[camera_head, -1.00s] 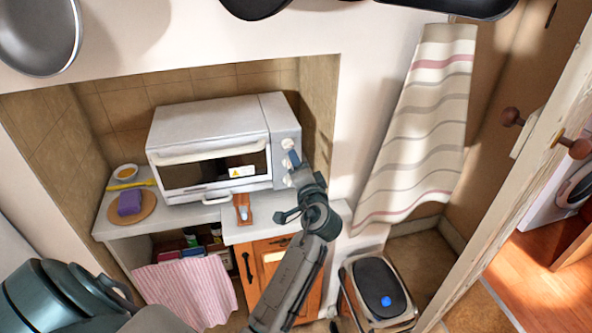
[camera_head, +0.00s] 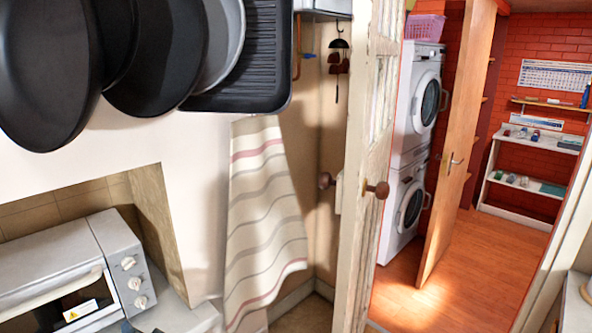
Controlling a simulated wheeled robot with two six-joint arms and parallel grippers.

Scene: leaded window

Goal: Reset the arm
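Neither of my grippers shows clearly in the head view now. A small dark blue piece shows at the bottom edge in front of the toaster oven, too little to tell what it is. The white toaster oven (camera_head: 52,262) with its knobs stands in the alcove at the lower left.
Dark pans (camera_head: 155,55) and a ridged black tray (camera_head: 250,50) hang at the upper left. A striped cloth (camera_head: 265,220) hangs by an open white door (camera_head: 355,240). Beyond are stacked laundry machines (camera_head: 408,150), a wooden door (camera_head: 452,150), shelves (camera_head: 530,170) and clear wooden floor (camera_head: 485,250).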

